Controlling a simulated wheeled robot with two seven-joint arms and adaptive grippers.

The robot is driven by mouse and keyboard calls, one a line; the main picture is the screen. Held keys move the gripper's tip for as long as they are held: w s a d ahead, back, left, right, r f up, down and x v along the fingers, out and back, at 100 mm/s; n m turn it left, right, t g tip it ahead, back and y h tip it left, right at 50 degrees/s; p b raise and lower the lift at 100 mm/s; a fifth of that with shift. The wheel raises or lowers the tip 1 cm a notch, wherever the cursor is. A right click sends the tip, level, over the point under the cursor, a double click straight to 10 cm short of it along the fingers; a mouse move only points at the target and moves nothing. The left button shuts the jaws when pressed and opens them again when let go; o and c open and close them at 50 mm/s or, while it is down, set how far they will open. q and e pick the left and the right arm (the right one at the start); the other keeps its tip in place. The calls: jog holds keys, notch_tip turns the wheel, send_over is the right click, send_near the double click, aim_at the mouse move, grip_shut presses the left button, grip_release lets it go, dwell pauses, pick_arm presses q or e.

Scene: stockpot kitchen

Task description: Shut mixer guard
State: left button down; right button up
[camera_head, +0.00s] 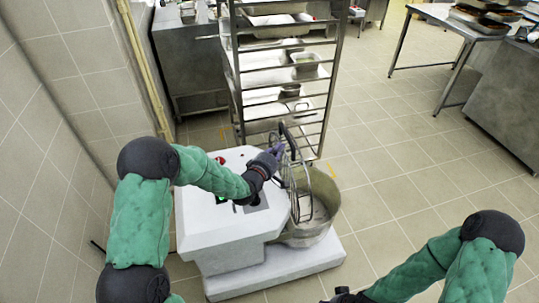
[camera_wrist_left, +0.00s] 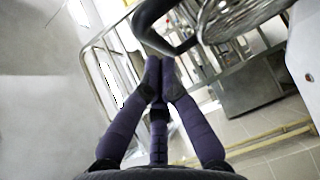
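The mixer (camera_head: 225,215) is a white-grey machine with a metal bowl (camera_head: 325,215) at its right. The wire guard (camera_head: 296,185) stands steeply tilted over the bowl, not lying flat across it. My left gripper (camera_head: 277,152) is beside the guard's upper left part. In the left wrist view its purple-grey fingers (camera_wrist_left: 158,72) come together at the tips, with no object seen between them. A dark curved bar (camera_wrist_left: 165,45) passes close to the tips; contact is unclear. My right gripper (camera_head: 345,296) shows only in part at the bottom edge, and its fingers are hidden.
A tall rack with trays (camera_head: 282,85) stands right behind the mixer. A tiled wall (camera_head: 60,110) with a yellowish pipe (camera_head: 145,65) is at the left. A steel counter (camera_head: 190,60) stands at the back left. The floor to the right (camera_head: 410,170) is clear.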

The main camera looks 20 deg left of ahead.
pick_arm(q)
jog(key=shift+w+d, duration=0.25)
jog(key=shift+d, duration=0.15)
